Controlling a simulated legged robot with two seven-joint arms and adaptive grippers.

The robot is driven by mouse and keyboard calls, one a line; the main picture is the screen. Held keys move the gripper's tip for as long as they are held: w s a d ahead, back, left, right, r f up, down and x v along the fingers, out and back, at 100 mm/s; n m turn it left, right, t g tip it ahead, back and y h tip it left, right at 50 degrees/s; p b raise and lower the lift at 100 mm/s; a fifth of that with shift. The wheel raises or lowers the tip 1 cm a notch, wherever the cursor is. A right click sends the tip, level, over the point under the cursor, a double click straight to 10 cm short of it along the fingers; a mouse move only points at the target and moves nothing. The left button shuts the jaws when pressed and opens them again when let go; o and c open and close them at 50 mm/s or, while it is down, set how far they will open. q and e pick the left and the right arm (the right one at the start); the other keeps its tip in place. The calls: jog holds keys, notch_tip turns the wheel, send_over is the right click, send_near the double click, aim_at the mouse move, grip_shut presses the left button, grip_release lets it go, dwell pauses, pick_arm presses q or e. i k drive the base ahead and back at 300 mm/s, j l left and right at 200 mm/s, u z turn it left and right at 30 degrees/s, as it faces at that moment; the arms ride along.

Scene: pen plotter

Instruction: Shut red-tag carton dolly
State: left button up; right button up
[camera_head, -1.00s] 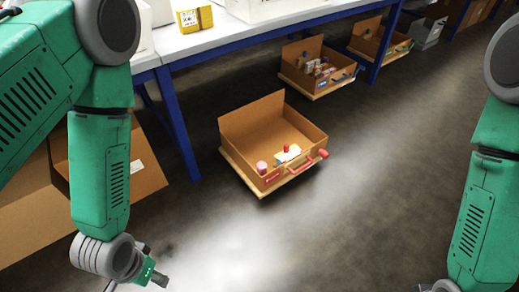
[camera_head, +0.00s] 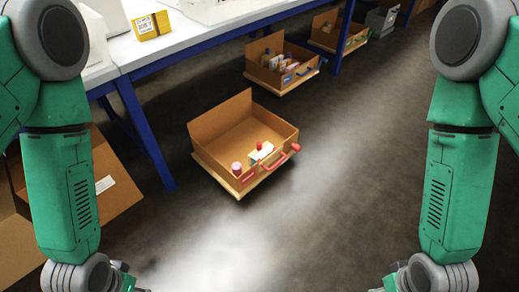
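The red-tag carton dolly (camera_head: 215,169) stands on the floor in the middle of the view, pulled out in front of the blue-legged table. It is an open brown carton on a flat base, with a red handle (camera_head: 270,165) and red tag (camera_head: 248,176) on its front side. A few small items, one with a pink top (camera_head: 237,168), lie inside. My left gripper (camera_head: 137,289) shows only partly at the bottom edge. My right gripper (camera_head: 376,290) is also cut off at the bottom edge. Both are well apart from the dolly, and their finger openings are hidden.
Two more carton dollies, one with a blue handle (camera_head: 305,71) and one with a green handle (camera_head: 357,40), stand further back by the table. A large open carton (camera_head: 112,195) is at the left. A blue table leg (camera_head: 147,140) stands left of the dolly. Floor in front is clear.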

aim_at(225, 135)
jog(key=i, duration=0.45)
jog(key=i+u, duration=0.4)
jog(key=i+l+u, duration=0.25)
jog(key=i+u, duration=0.2)
jog(key=i, duration=0.15)
jog(key=u, duration=0.4)
